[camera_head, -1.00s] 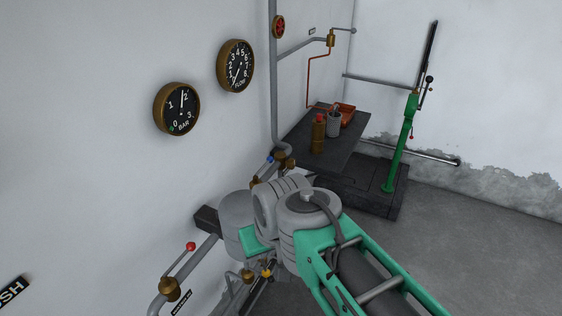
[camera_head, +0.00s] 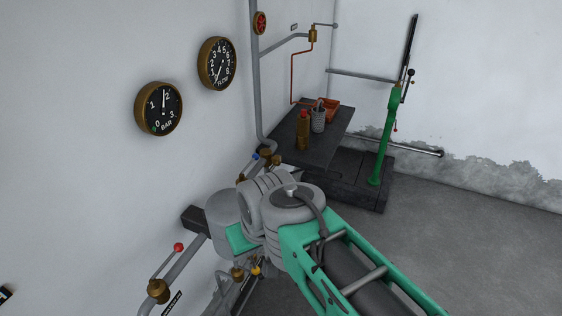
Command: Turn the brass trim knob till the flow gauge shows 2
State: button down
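The brass-rimmed flow gauge (camera_head: 217,63) hangs on the left wall, with a black face and white numbers. Its needle points down and slightly left, to the low end of the scale; the exact reading is too small to tell. Brass fittings show on the pipes: one near the blue handle (camera_head: 267,157) beyond my arm, and one low beside my arm (camera_head: 237,273) close to a yellow part. I cannot tell which, if any, is the trim knob. My grey and green arm crosses the lower middle and reaches toward the wall pipes. My gripper is hidden behind its links.
The bar gauge (camera_head: 159,108) reads a little under 2. A red-tipped lever (camera_head: 178,248) on a brass valve stands at lower left. A dark table (camera_head: 330,134) holds a brown bottle, a grey cup and an orange tray. A green hand pump (camera_head: 386,140) stands behind. Floor at right is clear.

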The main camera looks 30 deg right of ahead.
aim_at(276, 160)
jog(key=z, duration=0.05)
jog(key=k, duration=0.5)
jog(key=z, duration=1.85)
jog(key=i, duration=1.15)
jog(key=u, duration=1.95)
